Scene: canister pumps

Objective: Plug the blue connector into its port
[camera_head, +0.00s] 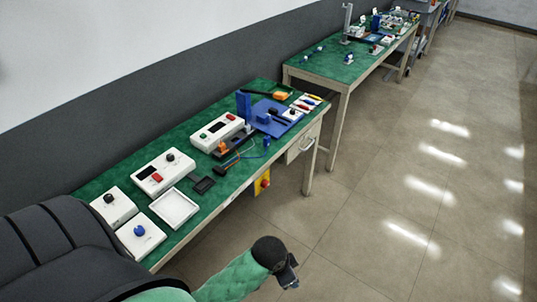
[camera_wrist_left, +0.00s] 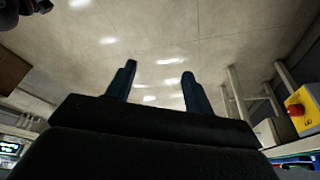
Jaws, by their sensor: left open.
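A small blue piece (camera_head: 267,142), which may be the blue connector, stands near the front edge of the green bench; a thin cable lies beside it. Its port cannot be told apart at this size; white device boxes (camera_head: 219,131) with knobs and buttons stand behind and to the left. My left gripper (camera_head: 291,275) is in front of the bench, over the floor, well apart from the blue piece. In the left wrist view its two fingers (camera_wrist_left: 160,80) are spread with only floor between them. My right gripper is not in view.
A blue plate (camera_head: 275,117) with an upright block lies at the bench's far end. A white tray (camera_head: 174,208) is at the near end. A yellow emergency-stop box (camera_head: 262,183) hangs below the front edge. Open floor (camera_head: 400,200) lies right; another bench (camera_head: 330,65) stands beyond.

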